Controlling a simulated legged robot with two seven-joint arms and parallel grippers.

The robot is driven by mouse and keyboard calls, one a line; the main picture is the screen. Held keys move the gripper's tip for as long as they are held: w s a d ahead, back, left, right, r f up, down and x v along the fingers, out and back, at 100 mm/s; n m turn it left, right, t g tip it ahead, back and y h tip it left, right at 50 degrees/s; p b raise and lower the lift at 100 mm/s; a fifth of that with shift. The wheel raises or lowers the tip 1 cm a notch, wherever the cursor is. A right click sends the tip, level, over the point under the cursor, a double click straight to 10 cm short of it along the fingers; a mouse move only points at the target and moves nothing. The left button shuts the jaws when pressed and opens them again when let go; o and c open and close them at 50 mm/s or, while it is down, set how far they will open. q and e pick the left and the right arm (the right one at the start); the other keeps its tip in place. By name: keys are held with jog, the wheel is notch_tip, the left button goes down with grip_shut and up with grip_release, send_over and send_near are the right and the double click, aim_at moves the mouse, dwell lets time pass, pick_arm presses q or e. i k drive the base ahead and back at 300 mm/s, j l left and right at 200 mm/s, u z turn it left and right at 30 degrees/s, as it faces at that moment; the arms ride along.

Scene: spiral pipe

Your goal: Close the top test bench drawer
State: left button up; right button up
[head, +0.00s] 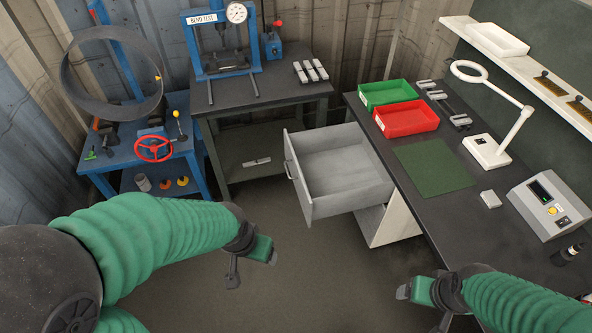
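The top test bench drawer (345,178) is a grey, empty box pulled far out from the dark-topped bench (438,205) on the right. A handle (289,170) sits on its front panel, which faces left. My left gripper (252,268) is below and to the left of the drawer, apart from it, over the floor. My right gripper (422,306) is at the lower right, near the bench's front edge and apart from the drawer. Both show small dark fingers; nothing is seen held. Their finger gaps are too unclear to judge.
A blue bend test press (222,66) stands on the back table (265,92). A blue stand with a red wheel (153,148) is at left. Green (387,94) and red (407,119) trays, a lamp (487,148) and a grey instrument (545,205) stand on the bench. Floor before the drawer is clear.

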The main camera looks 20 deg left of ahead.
aim_at(335, 170)
jog(key=u, duration=0.55)
jog(key=i+l, duration=0.1)
jog(key=i, duration=0.35)
jog(key=i+l+z, duration=0.1)
jog(key=i, duration=0.35)
